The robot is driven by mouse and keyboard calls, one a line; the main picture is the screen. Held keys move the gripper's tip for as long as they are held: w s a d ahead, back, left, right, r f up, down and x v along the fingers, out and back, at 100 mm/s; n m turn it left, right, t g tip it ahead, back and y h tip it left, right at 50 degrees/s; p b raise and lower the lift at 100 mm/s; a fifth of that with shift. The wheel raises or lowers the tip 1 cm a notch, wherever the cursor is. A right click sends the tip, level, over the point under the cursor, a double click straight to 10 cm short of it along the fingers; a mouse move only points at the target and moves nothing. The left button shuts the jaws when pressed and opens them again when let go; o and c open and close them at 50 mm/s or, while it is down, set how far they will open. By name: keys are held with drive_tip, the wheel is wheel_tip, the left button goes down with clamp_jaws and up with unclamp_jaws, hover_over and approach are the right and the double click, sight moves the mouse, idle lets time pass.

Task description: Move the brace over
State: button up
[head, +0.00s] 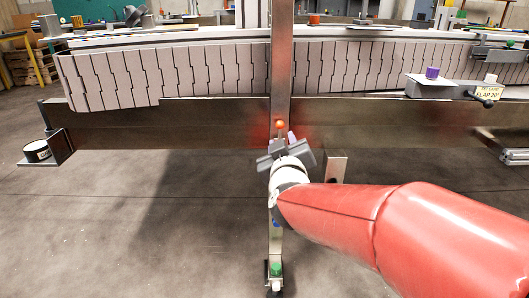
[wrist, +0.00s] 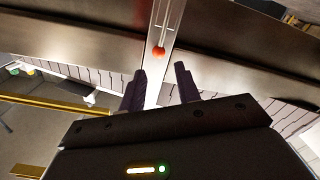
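An orange-red ball knob (head: 280,124) sits on the steel upright post (head: 280,75) in the middle of the head view. In the wrist view the knob (wrist: 159,51) is at the end of thin pale rods on the post. No part is marked as the brace; I cannot tell whether the knob belongs to it. My gripper (head: 284,139) is just below the knob in the head view. In the wrist view my gripper (wrist: 160,70) has its dark fingers apart, with nothing between them. The knob lies just beyond the fingertips; contact is not visible.
The long conveyor (head: 190,70) and its steel side rail (head: 160,125) run behind my gripper. A purple knob (head: 432,73) and a labelled lever bracket (head: 485,93) are at the right. A bracket with a round part (head: 37,151) projects at the left. Floor at lower left is clear.

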sight(280, 126)
drive_tip(key=shift+w+r, duration=0.1)
drive_tip(key=w, duration=0.8)
drive_tip(key=shift+w+d+b, duration=0.1)
drive_tip(key=shift+d+b, duration=0.05)
drive_tip(key=shift+b, duration=0.25)
drive_tip(key=c, duration=0.5)
